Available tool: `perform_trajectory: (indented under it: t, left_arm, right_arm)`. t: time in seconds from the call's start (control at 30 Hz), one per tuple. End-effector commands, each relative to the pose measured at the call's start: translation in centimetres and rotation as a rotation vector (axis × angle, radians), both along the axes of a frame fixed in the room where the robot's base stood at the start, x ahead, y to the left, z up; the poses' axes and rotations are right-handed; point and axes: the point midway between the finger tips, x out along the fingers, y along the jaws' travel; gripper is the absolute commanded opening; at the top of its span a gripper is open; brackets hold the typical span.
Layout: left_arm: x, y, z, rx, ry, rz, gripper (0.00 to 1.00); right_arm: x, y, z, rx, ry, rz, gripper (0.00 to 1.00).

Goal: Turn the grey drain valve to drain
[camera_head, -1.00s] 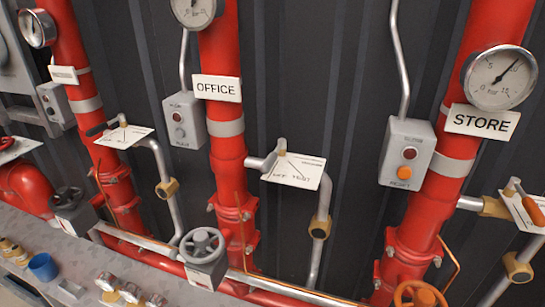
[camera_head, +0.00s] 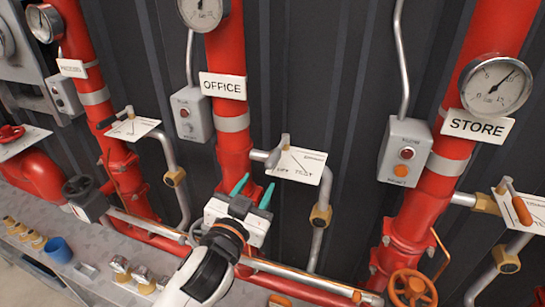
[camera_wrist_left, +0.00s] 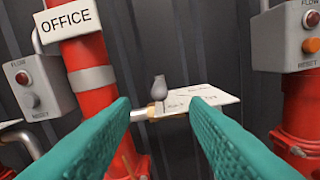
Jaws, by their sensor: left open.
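The grey drain valve lever (camera_head: 279,151) sits on the side pipe of the red OFFICE riser (camera_head: 233,140), over a white plate (camera_head: 303,165) with markings, of which OFF and TEST can be read. The lever also shows in the left wrist view (camera_wrist_left: 159,88), pointing upward, with the plate (camera_wrist_left: 215,97) to its right. My left gripper (camera_head: 253,189) is open and empty, below and left of the lever in the head view. In the left wrist view, its green fingers (camera_wrist_left: 160,108) stand apart with the lever showing between and beyond them. I see no contact. My right gripper is out of view.
The STORE riser (camera_head: 430,190) with an orange lever (camera_head: 522,210) and orange handwheel (camera_head: 412,289) stands right. Another riser with a black lever (camera_head: 112,120) stands left. A grey alarm box (camera_head: 191,114) hangs beside the OFFICE riser. A blue cup (camera_head: 57,249) stands on the lower left ledge.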

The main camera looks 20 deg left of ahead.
Motion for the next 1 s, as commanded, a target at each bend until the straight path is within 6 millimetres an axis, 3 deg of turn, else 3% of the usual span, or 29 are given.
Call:
perform_trajectory:
  t: [0.3,0.5,0.93,1.0]
  left_arm:
    - [6.4,-0.2,0.3,0.002,0.004,0.002,0.41]
    - [9.3,-0.3,0.1,0.001,0.004,0.001,0.41]
    - [10.4,-0.3,-0.1,0.001,0.004,0.001,0.41]
    - [10.4,-0.3,-0.1,0.001,0.005,0.001,0.33]
  right_arm:
    - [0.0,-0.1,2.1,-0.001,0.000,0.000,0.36]
    - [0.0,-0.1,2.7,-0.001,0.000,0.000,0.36]
    - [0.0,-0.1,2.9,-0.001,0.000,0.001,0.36]
    - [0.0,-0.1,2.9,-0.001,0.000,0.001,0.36]
